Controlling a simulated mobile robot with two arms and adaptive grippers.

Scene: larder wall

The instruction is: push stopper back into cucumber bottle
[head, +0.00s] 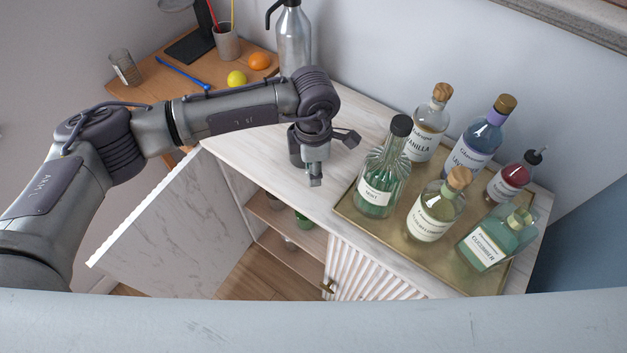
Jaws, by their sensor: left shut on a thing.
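The cucumber bottle (484,245) is a squat, green glass bottle with a white label. It stands at the front right of a brass tray (398,237). Its short neck points up and to the right, and I see no stopper in it. My left gripper (315,181) points down over the pale cabinet top, left of the tray and well apart from the cucumber bottle. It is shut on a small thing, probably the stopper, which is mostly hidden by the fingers. My right gripper is not in view.
Several other bottles share the tray: mint (378,185), elderflower (432,215), vanilla (428,125), lavender (474,145) and a red one (508,183). A silver bottle (293,45) stands behind my left arm. A cabinet door (175,235) hangs open at left.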

